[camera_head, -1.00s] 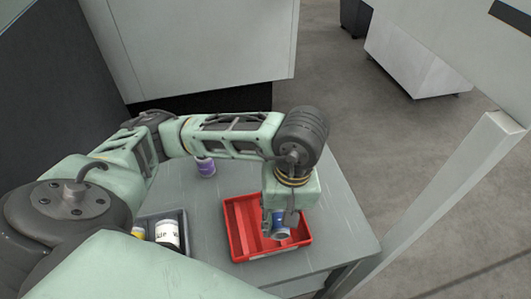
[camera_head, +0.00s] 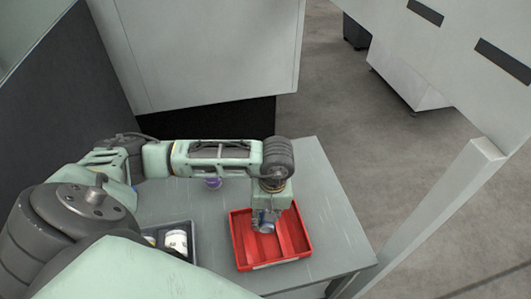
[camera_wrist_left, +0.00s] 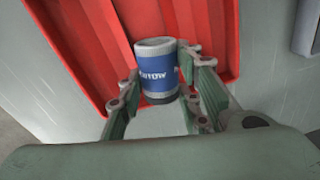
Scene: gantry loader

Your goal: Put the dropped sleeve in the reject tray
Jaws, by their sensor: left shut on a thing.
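The sleeve (camera_wrist_left: 158,68) is a short cylinder with a blue lettered band and pale grey ends. My left gripper (camera_wrist_left: 165,88) is shut on it, one finger on each side, in the left wrist view. In the head view the left gripper (camera_head: 264,222) points down over the red reject tray (camera_head: 242,258), and the sleeve (camera_head: 267,226) shows small and partly covered between the fingers. The red tray floor (camera_wrist_left: 90,45) lies behind the sleeve in the wrist view. Whether the sleeve touches the tray floor I cannot tell. My right gripper is not in view.
The tray stands on a grey table (camera_head: 325,215). A dark grey bin (camera_head: 193,246) with a white cylinder (camera_head: 176,241) in it stands to its left. A purple-banded cylinder (camera_head: 213,184) stands behind, partly hidden by my arm. A pale post (camera_head: 440,205) rises at the right.

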